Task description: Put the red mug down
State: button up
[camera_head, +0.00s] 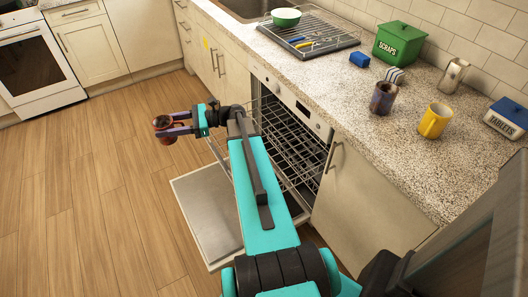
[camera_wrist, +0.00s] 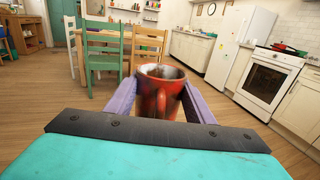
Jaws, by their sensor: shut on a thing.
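In the head view the red mug (camera_head: 164,128) shows small and partly covered by the fingers of my gripper (camera_head: 172,131). My gripper is shut on it and holds it out over the wooden floor, left of the open dishwasher. The inside of the mug looks dark.
The dishwasher door (camera_head: 208,215) is folded down and its racks (camera_head: 288,150) are pulled out. The counter (camera_head: 350,100) bears a dark mug (camera_head: 383,98), a yellow mug (camera_head: 435,121), a green scraps box (camera_head: 399,42) and a drying rack (camera_head: 310,37). Chairs (camera_wrist: 148,47) stand ahead.

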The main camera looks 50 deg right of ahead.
jog(key=s+d+f+b, duration=0.3)
jog(key=d+f+b, duration=0.1)
jog(key=d, duration=0.3)
jog(key=s+d+f+b, duration=0.3)
jog(key=d+f, duration=0.3)
jog(key=d, duration=0.2)
jog(key=s+d+f+m+t+h+b, duration=0.1)
jog(key=s+d+f+b, duration=0.3)
jog(key=d, duration=0.4)
jog(key=shift+s+f+b, duration=0.35)
jog(key=shift+s+f, duration=0.2)
jog(key=shift+s, duration=0.15)
jog(key=shift+d, duration=0.1)
notch_tip(320, 180, down, 6)
jog(key=shift+f+b, duration=0.15)
jog(key=shift+b, duration=0.3)
jog(key=shift+f, duration=1.9)
jog(key=o, duration=1.3)
jog(key=shift+f, duration=0.15)
jog(key=shift+c, duration=0.2)
